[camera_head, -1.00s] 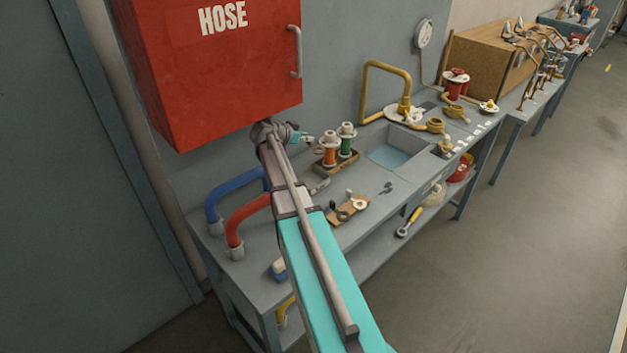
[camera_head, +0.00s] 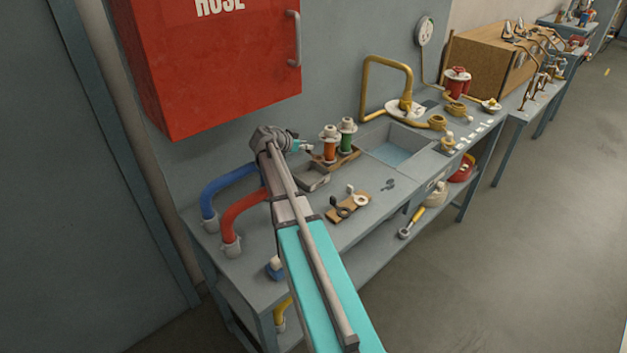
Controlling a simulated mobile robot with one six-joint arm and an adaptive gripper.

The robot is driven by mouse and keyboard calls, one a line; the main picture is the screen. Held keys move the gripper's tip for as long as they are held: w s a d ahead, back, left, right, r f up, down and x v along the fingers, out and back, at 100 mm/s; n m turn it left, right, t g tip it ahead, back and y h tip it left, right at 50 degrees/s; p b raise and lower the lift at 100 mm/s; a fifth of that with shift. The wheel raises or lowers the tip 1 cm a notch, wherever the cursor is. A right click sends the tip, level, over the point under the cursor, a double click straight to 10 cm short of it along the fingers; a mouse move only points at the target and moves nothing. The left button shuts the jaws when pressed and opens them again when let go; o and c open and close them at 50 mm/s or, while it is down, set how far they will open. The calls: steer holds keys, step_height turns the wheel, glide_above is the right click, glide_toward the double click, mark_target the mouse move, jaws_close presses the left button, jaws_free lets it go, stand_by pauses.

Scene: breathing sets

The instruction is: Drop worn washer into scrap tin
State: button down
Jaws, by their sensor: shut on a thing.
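My gripper (camera_head: 304,147) is at the far end of my arm, above the back of the bench, just left of the spools. It is shut on a small piece, the worn washer, too small here to show its shape. A low grey open box, which looks like the scrap tin (camera_head: 313,180), sits on the bench below and slightly right of my gripper. My arm hides part of its left side. The gripper is apart from the tin, higher up and towards the wall.
Orange (camera_head: 329,146) and green (camera_head: 346,138) spools stand on a wooden rack close right of my gripper. A wooden board (camera_head: 350,208) with rings lies in front. Red (camera_head: 240,215) and blue (camera_head: 225,188) pipes rise at left. A red hose cabinet (camera_head: 215,75) hangs above. A sink (camera_head: 395,150) is right.

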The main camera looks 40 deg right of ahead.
steer(key=shift+f, duration=0.15)
steer(key=shift+c, duration=2.1)
jaws_free()
steer(key=shift+s, duration=0.1)
